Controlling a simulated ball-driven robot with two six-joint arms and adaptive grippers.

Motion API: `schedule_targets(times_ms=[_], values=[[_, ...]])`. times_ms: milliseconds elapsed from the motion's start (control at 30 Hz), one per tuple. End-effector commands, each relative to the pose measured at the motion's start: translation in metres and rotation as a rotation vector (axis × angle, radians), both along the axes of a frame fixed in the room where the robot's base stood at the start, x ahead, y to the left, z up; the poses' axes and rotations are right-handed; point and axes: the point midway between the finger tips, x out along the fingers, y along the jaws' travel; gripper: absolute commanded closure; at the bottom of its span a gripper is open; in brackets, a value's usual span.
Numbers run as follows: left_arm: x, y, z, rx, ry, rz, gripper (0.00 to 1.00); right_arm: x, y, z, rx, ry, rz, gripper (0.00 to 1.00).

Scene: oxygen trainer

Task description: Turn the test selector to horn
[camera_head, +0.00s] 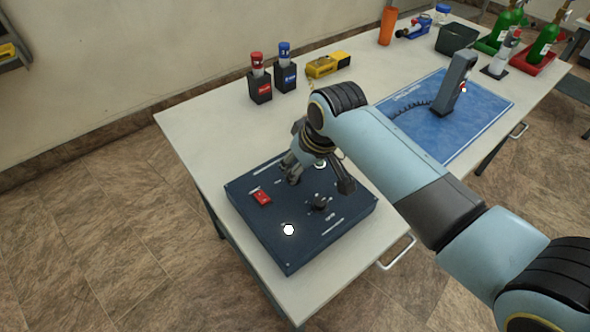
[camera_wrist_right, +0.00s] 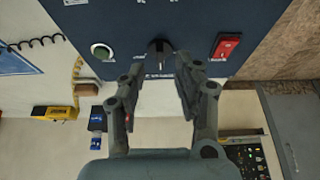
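A dark blue panel box (camera_head: 245,222) lies on the table's near end. A black knob with a pointer (camera_wrist_right: 158,47) shows in the right wrist view, between a round pale button (camera_wrist_right: 102,51) and a red rocker switch (camera_wrist_right: 226,45). In the head view my gripper seems to hide this knob. A second dark knob (camera_head: 320,203) is nearer the front. The labels are too small to read, so I cannot tell which is the test selector. My right gripper (camera_wrist_right: 160,68) is open and empty, its fingertips apart just short of the first knob. My left gripper is out of view.
The red switch (camera_head: 261,197) and a white lamp or button (camera_head: 288,230) are on the panel. Two black holders with red-capped (camera_head: 259,80) and blue-capped (camera_head: 286,70) bottles stand behind, beside a yellow device (camera_head: 327,65). A blue mat (camera_head: 480,118) lies right.

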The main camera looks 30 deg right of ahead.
Motion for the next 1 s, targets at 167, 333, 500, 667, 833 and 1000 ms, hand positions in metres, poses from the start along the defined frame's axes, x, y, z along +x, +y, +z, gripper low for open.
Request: schedule_targets(times_ms=[167,333,500,667,833,1000], values=[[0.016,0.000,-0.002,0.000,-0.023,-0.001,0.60,0.009,0.001,-0.023,0.000,0.001,0.000,0.68],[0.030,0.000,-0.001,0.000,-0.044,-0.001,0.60,0.012,0.002,-0.030,0.000,0.000,0.001,0.68],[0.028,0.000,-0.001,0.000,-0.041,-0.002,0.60,0.012,0.002,-0.030,0.000,-0.001,0.001,0.68],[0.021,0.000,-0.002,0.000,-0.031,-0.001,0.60,0.012,0.002,-0.030,0.000,0.000,0.000,0.82],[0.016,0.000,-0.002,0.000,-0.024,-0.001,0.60,0.012,0.002,-0.030,0.000,0.000,0.000,1.00],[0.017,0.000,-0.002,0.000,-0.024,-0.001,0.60,0.012,0.002,-0.030,0.001,0.000,0.000,1.00]])
